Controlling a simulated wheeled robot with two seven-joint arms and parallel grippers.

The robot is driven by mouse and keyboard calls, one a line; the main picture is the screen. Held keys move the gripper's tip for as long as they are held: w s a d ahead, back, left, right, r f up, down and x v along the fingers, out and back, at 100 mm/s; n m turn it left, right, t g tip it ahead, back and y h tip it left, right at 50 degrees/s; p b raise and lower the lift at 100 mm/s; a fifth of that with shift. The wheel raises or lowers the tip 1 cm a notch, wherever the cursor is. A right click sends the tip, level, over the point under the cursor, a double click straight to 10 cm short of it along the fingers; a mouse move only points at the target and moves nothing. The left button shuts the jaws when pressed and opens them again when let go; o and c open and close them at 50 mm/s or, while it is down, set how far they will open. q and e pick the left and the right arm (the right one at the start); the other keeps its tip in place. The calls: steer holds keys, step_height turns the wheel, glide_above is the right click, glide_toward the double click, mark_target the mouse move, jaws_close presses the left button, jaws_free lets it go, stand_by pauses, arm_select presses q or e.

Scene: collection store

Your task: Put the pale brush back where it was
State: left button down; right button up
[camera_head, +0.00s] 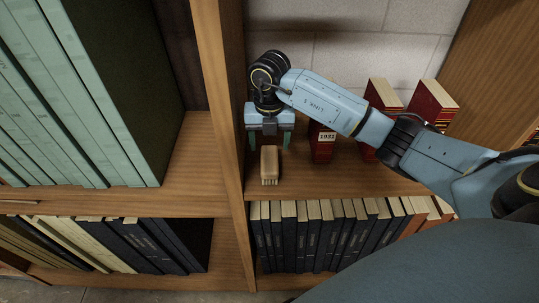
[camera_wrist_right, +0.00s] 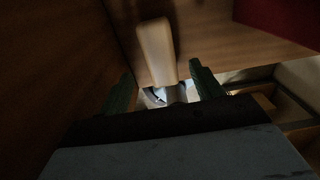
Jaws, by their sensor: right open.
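The pale brush (camera_head: 269,165) lies on the middle shelf of the right-hand bay, close to the upright divider and near the shelf's front edge. My right gripper (camera_head: 269,140) is open above and just behind the brush, with its fingers pointing down. In the right wrist view the brush (camera_wrist_right: 157,52) shows beyond the gap between the two open fingers (camera_wrist_right: 163,88). The fingers do not appear to touch it. My left gripper is not in view.
Red books (camera_head: 322,142) stand to the right on the same shelf. The upright divider (camera_head: 222,100) is close on the left. Dark books (camera_head: 320,235) fill the shelf below. Tall pale-green volumes (camera_head: 60,100) stand in the left bay. Bare shelf (camera_head: 350,182) lies right of the brush.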

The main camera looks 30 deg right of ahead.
mark_target(269, 158)
steer(key=shift+r, duration=2.7)
